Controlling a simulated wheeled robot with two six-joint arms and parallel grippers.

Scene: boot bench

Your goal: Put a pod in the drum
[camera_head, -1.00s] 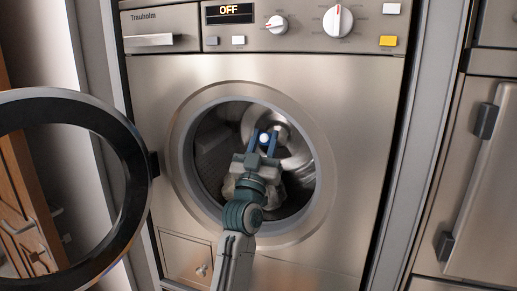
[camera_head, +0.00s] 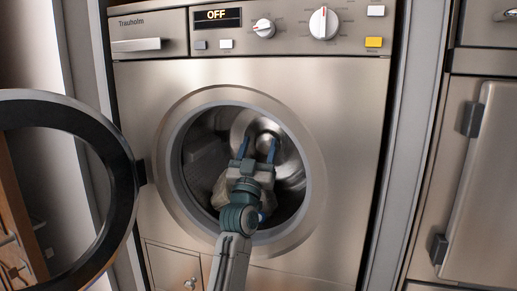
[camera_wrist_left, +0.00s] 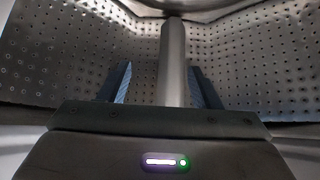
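The washing machine's drum (camera_head: 291,168) is open at the front, its metal inside showing behind my arm. My left gripper (camera_head: 257,147) reaches through the round opening, its two blue fingers spread apart with nothing between them. In the left wrist view the gripper (camera_wrist_left: 158,75) is also open and empty, facing the perforated drum wall (camera_wrist_left: 70,60). An upright metal bar shows beyond the fingers. I cannot make out a pod for certain; a small blue patch beside my wrist, low in the opening, is too small to identify. My right gripper is not in view.
The round door (camera_head: 122,180) stands swung open to the left. Pale cloth (camera_head: 222,188) lies low in the drum, partly behind my wrist. The opening's rim (camera_head: 313,200) surrounds my arm. The display (camera_head: 217,17) reads OFF. A steel appliance (camera_head: 490,170) stands at the right.

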